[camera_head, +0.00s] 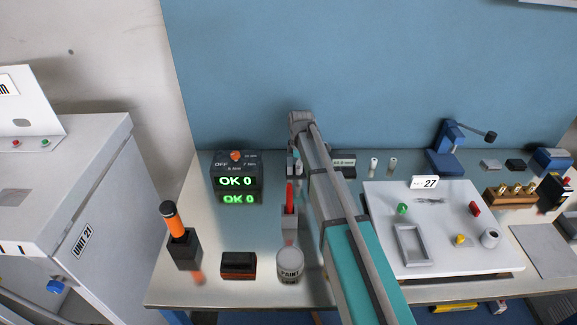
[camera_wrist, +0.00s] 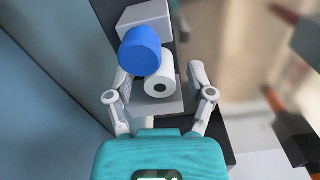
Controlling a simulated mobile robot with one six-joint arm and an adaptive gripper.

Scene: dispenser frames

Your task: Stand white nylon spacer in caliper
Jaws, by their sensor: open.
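The white nylon spacer (camera_wrist: 163,82) shows in the wrist view as a short white cylinder with a dark hole in its end. It sits at a grey block (camera_wrist: 163,107), below and to the right of a blue round part (camera_wrist: 140,50); these look like parts of the caliper. My gripper (camera_wrist: 161,84) is open, one finger on each side of the spacer, with a clear gap at the right finger. Whether the spacer rests fully on the grey block cannot be told. In the head view my gripper (camera_head: 294,167) is low near the back of the table; my arm hides the spacer.
Two white cylinders (camera_head: 382,164) stand right of my arm, near a dark readout box (camera_head: 343,162). A box reading "OK 0" (camera_head: 236,178) stands left. A white board (camera_head: 455,245) with small parts lies right.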

